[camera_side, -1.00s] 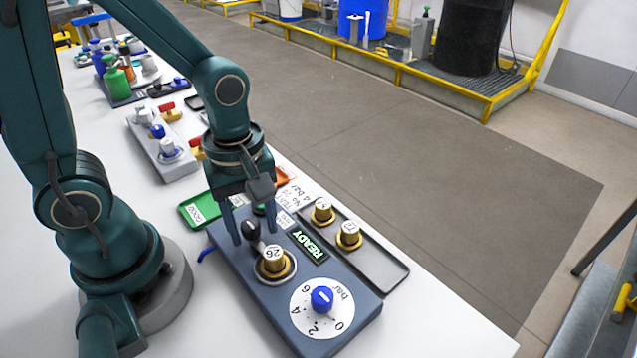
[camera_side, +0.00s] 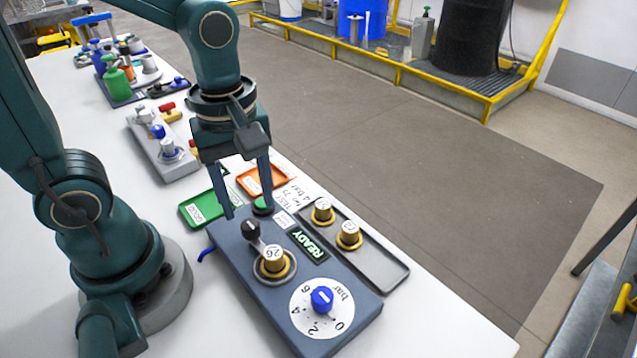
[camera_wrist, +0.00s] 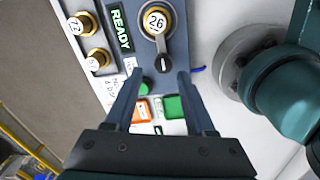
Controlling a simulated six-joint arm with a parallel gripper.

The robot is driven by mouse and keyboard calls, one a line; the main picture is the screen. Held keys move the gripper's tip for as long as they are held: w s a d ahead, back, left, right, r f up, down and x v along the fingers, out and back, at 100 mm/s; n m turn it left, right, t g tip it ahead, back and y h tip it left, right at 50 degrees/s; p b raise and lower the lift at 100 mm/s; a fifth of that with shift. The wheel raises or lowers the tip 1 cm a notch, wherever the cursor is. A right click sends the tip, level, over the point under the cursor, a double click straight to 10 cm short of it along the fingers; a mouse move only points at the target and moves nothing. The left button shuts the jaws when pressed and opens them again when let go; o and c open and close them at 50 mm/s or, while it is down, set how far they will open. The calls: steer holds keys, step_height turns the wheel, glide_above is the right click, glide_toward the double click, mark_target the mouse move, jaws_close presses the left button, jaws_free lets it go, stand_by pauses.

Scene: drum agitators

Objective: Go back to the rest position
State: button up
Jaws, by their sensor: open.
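My gripper (camera_side: 246,198) is open and empty. It hangs above the far end of the blue-grey panel (camera_side: 245,290), and its fingers also show in the wrist view (camera_wrist: 158,88). On the panel are a black-knobbed lever (camera_side: 251,229), a brass piece marked 26 (camera_side: 273,260), a lit READY sign (camera_side: 309,245), a green button (camera_side: 263,206) and a blue knob (camera_side: 322,298) on a bar dial. The blue knob is outside the wrist view. In the side view the fingers stand apart from the lever, with a clear gap.
A dark tray (camera_side: 384,272) with two brass pieces lies right of the panel. A green tray (camera_side: 196,209) and an orange tray (camera_side: 250,183) lie behind it. Another fixture (camera_side: 172,170) and several bottles stand farther along the white table.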

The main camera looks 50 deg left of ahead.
steer(key=r+m+t, duration=0.1)
steer(key=r, duration=0.1)
steer(key=r+m+t, duration=0.1)
steer(key=shift+a+r+t, duration=0.2)
steer(key=shift+r+t, duration=0.15)
steer(key=shift+t, duration=0.05)
steer(key=m+t, duration=0.1)
steer(key=m, duration=0.3)
steer(key=s+r+m, duration=0.1)
steer(key=m, duration=0.3)
steer(key=r+m+t, duration=0.1)
steer(key=m, duration=0.4)
steer(key=shift+s+a+r+t, duration=0.15)
steer(key=shift+s+a+t, duration=0.05)
steer(key=shift+t, duration=0.1)
